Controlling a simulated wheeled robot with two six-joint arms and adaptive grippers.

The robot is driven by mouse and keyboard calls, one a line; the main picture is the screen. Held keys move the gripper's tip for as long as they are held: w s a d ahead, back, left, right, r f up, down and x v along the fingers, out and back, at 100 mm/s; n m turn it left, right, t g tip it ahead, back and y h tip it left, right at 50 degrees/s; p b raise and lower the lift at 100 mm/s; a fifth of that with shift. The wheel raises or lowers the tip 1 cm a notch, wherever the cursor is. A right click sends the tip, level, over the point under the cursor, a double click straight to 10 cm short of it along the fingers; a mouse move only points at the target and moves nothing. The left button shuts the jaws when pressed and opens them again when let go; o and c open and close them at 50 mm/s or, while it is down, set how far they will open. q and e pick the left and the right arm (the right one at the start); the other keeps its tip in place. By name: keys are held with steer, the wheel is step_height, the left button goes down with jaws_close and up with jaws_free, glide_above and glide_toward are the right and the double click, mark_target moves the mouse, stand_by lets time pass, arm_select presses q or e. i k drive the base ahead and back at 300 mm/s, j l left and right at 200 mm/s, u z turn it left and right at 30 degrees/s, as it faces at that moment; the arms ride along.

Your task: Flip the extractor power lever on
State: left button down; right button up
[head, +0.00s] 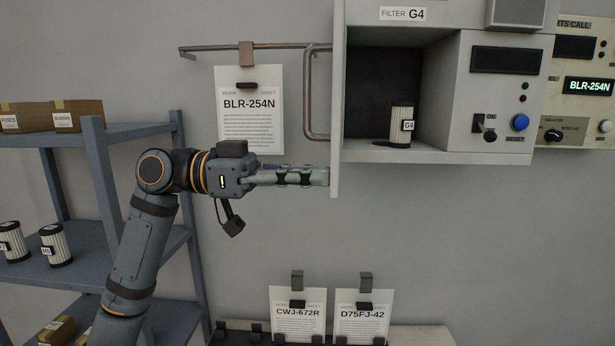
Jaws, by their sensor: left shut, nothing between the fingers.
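The extractor power lever (484,124) is a small dark switch on the grey unit's front panel, under an "ON" label. Its dark knob appears to sit low, away from the label; the detail is small. The grey unit (455,156) is labelled "FILTER G4". Its compartment is open and a striped filter (402,115) marked "G4" stands in it. My left gripper (326,176) is shut and empty, pointing right. Its tips are at the lower part of the open door (338,110), well left of the lever; I cannot tell whether they touch the door. My right gripper is not in view.
A blue reset button (519,122) sits just right of the lever. The door's metal handle (308,95) sticks out left. A cream panel (578,110) shows "BLR-254N". A blue shelf (120,130) with boxes and filters stands left.

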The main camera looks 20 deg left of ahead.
mark_target(489, 136)
steer(key=i+l, duration=0.1)
steer(key=l, duration=0.35)
steer(key=i+l+u, duration=0.1)
steer(key=l, duration=0.4)
steer(key=i+l, duration=0.2)
steer(key=i, duration=0.15)
steer(key=i+l, duration=0.2)
steer(key=i, duration=0.2)
